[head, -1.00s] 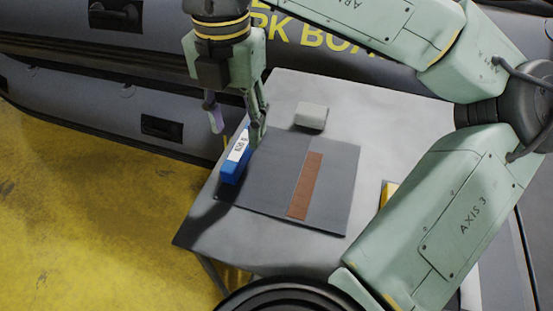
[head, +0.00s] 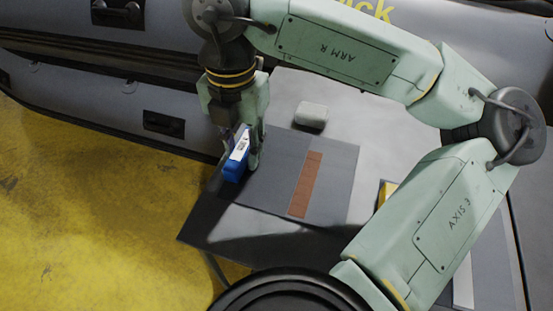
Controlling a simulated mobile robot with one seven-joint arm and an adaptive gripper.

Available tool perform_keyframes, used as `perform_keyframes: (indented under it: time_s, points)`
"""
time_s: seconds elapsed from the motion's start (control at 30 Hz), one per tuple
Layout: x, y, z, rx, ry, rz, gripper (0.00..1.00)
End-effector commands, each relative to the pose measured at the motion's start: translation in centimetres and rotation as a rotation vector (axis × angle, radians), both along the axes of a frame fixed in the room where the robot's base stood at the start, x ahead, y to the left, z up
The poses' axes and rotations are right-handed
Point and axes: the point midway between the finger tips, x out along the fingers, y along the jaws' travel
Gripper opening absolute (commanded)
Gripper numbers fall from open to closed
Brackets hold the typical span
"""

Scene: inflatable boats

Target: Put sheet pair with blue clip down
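The sheet pair (head: 275,175) lies flat on the grey table, dark grey with a reddish-brown strip (head: 305,185) on its right half. The blue clip (head: 234,171), with a white label on top, sits at the sheets' left edge. My gripper (head: 243,160) points down at the clip. One finger is close against the clip's right side. The other finger is mostly hidden, so I cannot tell whether the fingers are closed on the clip.
A light grey block (head: 311,115) stands on the table (head: 375,135) behind the sheets. A yellow item (head: 387,192) is partly hidden by my arm at the right. A grey inflatable boat (head: 60,80) lies behind the table. The table's front left is bare but shadowed.

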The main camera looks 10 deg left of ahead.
Motion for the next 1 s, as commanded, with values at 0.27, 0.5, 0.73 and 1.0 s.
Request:
perform_keyframes:
  time_s: [0.27, 0.5, 0.73, 1.0]
  points:
    - [0.0, 0.0, 0.0, 0.0, 0.0, 0.0, 0.07]
    - [0.0, 0.0, 0.0, 0.0, 0.0, 0.0, 0.0]
    - [0.0, 0.0, 0.1, 0.0, 0.0, 0.0, 0.0]
    - [0.6, 0.0, 2.1, -0.001, -0.003, 0.005, 0.0]
